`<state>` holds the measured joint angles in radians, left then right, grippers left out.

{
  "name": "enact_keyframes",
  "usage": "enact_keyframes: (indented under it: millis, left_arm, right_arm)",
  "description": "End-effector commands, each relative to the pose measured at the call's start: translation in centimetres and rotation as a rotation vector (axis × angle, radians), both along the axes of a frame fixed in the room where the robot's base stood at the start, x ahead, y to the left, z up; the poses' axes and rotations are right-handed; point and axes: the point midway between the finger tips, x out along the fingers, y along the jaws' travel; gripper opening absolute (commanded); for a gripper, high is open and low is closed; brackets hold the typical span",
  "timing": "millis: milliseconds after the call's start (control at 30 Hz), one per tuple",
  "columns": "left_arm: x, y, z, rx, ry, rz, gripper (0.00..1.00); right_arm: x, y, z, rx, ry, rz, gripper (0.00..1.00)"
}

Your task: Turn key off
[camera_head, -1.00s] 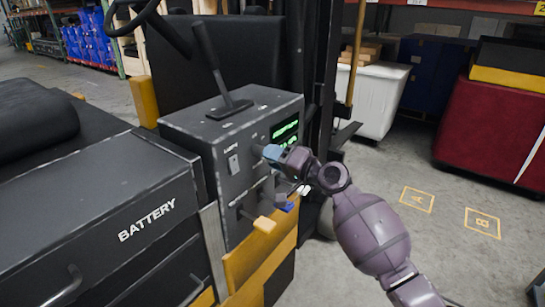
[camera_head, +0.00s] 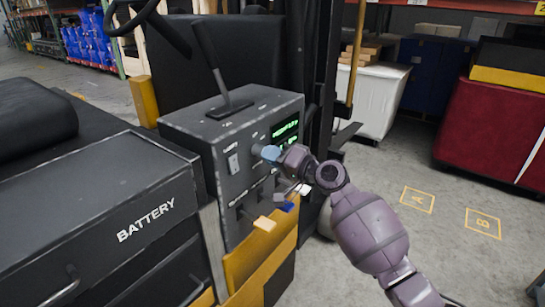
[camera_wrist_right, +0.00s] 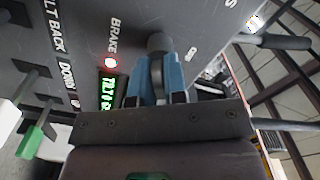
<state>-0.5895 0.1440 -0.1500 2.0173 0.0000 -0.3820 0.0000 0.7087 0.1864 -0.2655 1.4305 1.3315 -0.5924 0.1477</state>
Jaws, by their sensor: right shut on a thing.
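The key (camera_wrist_right: 158,62) is on the grey face of the forklift's control box (camera_head: 231,153). In the right wrist view it sits between the blue fingers of my right gripper (camera_wrist_right: 158,78), under a round grey lock. An "ON" label shows to its right. My right gripper (camera_head: 270,153) is shut on the key at the panel, below and left of the green display (camera_head: 286,132). In the head view the fingers hide the key. My left gripper is not in view.
Levers with coloured tips (camera_head: 264,223) stick out below the key, close under my right wrist. A red light (camera_wrist_right: 110,62) glows by the "BRAKE" label. A white switch (camera_head: 233,163) is on the panel's left. The battery box (camera_head: 95,190) stands left; open floor lies right.

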Motion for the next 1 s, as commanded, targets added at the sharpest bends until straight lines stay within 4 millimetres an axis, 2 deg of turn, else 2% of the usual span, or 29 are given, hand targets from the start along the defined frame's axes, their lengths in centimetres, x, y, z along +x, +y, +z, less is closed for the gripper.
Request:
enact_keyframes:
  millis: [433, 667, 1000]
  left_arm:
    - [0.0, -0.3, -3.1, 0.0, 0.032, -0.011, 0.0]
    - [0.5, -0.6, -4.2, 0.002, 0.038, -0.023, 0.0]
    - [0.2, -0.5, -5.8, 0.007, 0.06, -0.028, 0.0]
  right_arm:
    - [0.1, 0.0, -1.0, -0.186, -0.248, 0.003, 0.0]
    - [0.1, 0.0, -0.9, -0.315, -0.426, 0.003, 0.0]
    - [0.1, -0.1, -0.6, -0.483, -0.659, 0.003, 0.0]
